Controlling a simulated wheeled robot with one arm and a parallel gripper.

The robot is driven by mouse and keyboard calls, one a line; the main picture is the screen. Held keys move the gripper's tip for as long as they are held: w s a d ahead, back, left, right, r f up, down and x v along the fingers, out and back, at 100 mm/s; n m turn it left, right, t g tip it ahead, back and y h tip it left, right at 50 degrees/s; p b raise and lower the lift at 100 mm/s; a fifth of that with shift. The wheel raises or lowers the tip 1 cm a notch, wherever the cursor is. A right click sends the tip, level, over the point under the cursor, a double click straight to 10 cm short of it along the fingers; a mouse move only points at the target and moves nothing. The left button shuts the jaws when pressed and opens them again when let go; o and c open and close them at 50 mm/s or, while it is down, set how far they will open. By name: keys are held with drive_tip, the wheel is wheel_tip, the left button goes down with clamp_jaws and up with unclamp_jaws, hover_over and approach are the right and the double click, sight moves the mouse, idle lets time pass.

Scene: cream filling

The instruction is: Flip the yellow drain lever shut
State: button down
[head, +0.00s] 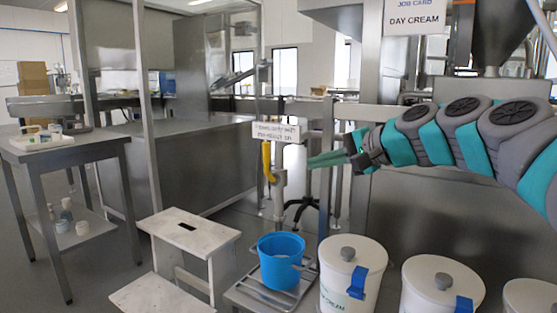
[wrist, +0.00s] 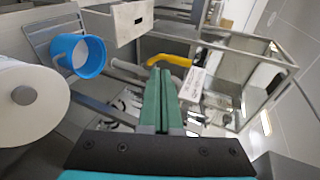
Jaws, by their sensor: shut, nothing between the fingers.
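The yellow drain lever (head: 267,161) hangs down beside a grey vertical drain pipe (head: 280,195), just below a white label. My gripper (head: 312,161) is to the right of the lever and pipe, at about the lever's height, with its green fingers pointing left. The fingers are shut and empty. In the wrist view the lever (wrist: 172,60) shows just beyond the fingertips (wrist: 160,72), a little to their right. I see no clear contact between them. The blue bucket (head: 281,262) stands below the pipe on a metal rack.
White lidded tubs (head: 350,283) with blue tags stand to the right of the bucket. A white step stool (head: 188,237) stands to its left. The white label (head: 276,132) hangs close above the lever. A steel side table (head: 65,152) is at the far left.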

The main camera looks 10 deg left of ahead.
drive_tip(key=shift+w+d+r+m+t+y, duration=0.2)
drive_tip(key=shift+w+d+r, duration=0.05)
drive_tip(key=shift+w+r, duration=0.35)
drive_tip(key=shift+w+d+r+m+t+y, duration=0.2)
drive_tip(key=shift+w+d+r, duration=0.05)
drive_tip(key=shift+w+r, duration=0.3)
drive_tip(key=b, duration=0.1)
approach(268, 153)
drive_tip(key=x, duration=0.5)
drive_tip(key=shift+w+f, duration=0.15)
drive_tip(key=shift+f, duration=0.3)
drive_tip(key=shift+w+a+r, duration=0.1)
drive_tip(key=shift+w+a, duration=0.25)
drive_tip(key=shift+a, duration=0.2)
drive_tip(key=shift+r+p, duration=0.15)
drive_tip(key=shift+p, duration=0.25)
